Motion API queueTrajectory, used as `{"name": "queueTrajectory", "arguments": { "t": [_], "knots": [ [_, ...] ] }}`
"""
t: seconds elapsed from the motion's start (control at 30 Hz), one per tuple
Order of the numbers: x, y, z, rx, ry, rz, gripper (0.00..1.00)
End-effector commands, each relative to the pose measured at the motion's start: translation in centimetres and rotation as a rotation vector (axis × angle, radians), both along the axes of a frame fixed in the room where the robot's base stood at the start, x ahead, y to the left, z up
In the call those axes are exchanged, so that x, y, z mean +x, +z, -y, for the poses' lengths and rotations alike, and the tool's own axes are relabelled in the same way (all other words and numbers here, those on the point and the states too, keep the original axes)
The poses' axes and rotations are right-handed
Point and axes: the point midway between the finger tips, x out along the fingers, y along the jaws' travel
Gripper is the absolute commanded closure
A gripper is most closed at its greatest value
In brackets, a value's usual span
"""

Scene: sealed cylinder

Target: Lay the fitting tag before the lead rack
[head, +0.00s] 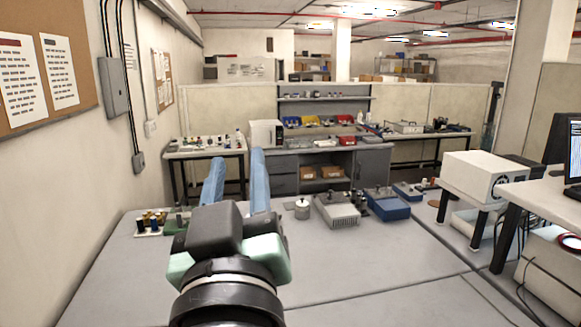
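My gripper (237,157) reaches forward over the grey bench (320,265), its two blue fingers spread apart. No held object shows between the fingers. I cannot pick out the fitting tag; the gripper body and wrist hide part of the bench. No rack is plainly marked as the lead rack. A small light base with short black, blue and yellow pieces (151,222) stands at the bench's left. A small metal cylinder (302,209) stands right of the fingers.
A grey instrument box (336,210) and a blue box (386,204) stand at the bench's far edge. A white device (484,175) stands on a raised shelf at right. The bench's middle right is clear. A wall runs along the left.

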Motion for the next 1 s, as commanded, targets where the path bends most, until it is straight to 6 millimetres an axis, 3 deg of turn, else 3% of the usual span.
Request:
{"name": "queueTrajectory", "arguments": {
  "t": [0.03,0.1,0.2,0.3,0.67,1.0],
  "knots": [
    [-1.7,3.8,1.9,0.067,-0.016,0.12,0.6],
    [-4.1,7.6,3.7,0.141,-0.018,0.256,0.6],
    [-7.0,11.0,5.4,0.207,-0.009,0.396,0.6],
    [-8.6,12.6,6.1,0.239,0.002,0.467,0.6],
    [-9.1,13.0,6.2,0.247,0.006,0.485,0.6],
    [-9.0,7.8,6.1,0.249,0.013,0.482,0.6]
  ]
}}
